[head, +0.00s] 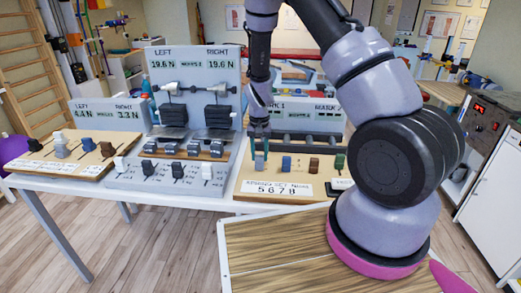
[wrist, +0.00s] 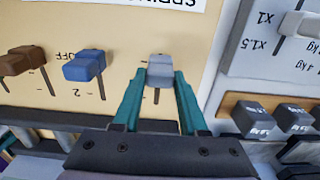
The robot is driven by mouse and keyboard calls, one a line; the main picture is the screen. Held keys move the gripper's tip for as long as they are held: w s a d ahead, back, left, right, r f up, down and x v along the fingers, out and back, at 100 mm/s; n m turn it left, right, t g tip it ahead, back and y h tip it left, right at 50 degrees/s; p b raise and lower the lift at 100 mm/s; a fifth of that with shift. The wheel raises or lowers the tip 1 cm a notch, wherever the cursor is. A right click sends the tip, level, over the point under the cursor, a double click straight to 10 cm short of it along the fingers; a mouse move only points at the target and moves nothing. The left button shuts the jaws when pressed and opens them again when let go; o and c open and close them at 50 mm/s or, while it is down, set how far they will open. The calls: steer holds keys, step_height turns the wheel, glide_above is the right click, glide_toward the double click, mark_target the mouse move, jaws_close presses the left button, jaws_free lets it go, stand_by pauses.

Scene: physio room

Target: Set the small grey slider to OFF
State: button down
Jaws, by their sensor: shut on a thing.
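The small grey slider (wrist: 159,68) stands on a beige panel in the wrist view, with part of its dark slot showing below the knob. My gripper (wrist: 159,80) has its two teal fingers on either side of the knob, closed on it. In the head view my gripper (head: 260,150) points down at the left end of the slider row on the beige board (head: 240,189). The grey slider (head: 260,164) is partly covered by the fingers there. An OFF label shows by the blue slider in the wrist view; any marking beside the grey one is hidden.
A blue slider (head: 286,163), a brown slider (head: 313,164) and a green slider (head: 339,161) stand to the right on the same board. A grey panel with white and dark sliders (head: 150,172) is close on the left. A wooden-topped surface (head: 270,240) is in front.

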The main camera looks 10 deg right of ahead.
mark_target(259, 156)
steer(key=shift+s+a, duration=0.1)
steer(key=shift+s, duration=0.1)
steer(key=shift+c, duration=2.2)
jaws_free()
step_height(259, 156, up, 11)
steer(key=shift+f, duration=0.1)
